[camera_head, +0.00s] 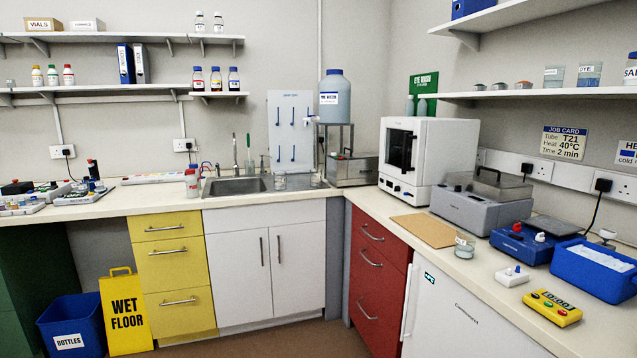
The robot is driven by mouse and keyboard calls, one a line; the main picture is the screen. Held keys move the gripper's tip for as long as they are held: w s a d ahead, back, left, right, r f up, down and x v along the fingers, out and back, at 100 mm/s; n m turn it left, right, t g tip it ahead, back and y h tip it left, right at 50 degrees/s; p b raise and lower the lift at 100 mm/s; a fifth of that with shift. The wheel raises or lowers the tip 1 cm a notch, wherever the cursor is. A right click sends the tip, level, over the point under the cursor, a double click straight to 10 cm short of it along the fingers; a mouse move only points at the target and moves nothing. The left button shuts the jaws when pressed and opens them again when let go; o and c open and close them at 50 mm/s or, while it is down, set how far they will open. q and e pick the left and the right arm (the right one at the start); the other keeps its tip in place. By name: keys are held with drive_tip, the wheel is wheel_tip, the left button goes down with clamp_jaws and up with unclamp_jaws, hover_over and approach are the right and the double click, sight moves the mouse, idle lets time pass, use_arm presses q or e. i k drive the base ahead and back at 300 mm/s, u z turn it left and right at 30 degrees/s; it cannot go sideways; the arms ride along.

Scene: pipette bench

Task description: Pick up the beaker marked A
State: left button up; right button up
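Several clear beakers or jars are in view, but I cannot read an A on any of them. One beaker (280,181) stands by the right side of the sink, with another small glass vessel (315,179) next to it. A small beaker (464,246) with a label stands on the right counter, in front of the grey bath. Two labelled beakers stand on the right wall shelf: a clear one (553,77) and a bluish one (588,75), whose label seems to read DYE. Neither of my grippers is in view.
The right counter (485,282) is crowded with a grey lidded bath (480,208), a blue device (523,243), a blue box (597,272) and a yellow timer (552,307). A brown board (424,230) lies left of the small beaker.

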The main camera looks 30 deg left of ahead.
sight(316, 175)
drive_tip(key=u, duration=0.7)
drive_tip(key=i, duration=0.65)
drive_tip(key=u, duration=1)
drive_tip(key=i, duration=1.65)
drive_tip(key=z, duration=1.25)
drive_tip(key=i, duration=0.6)
drive_tip(key=z, duration=0.7)
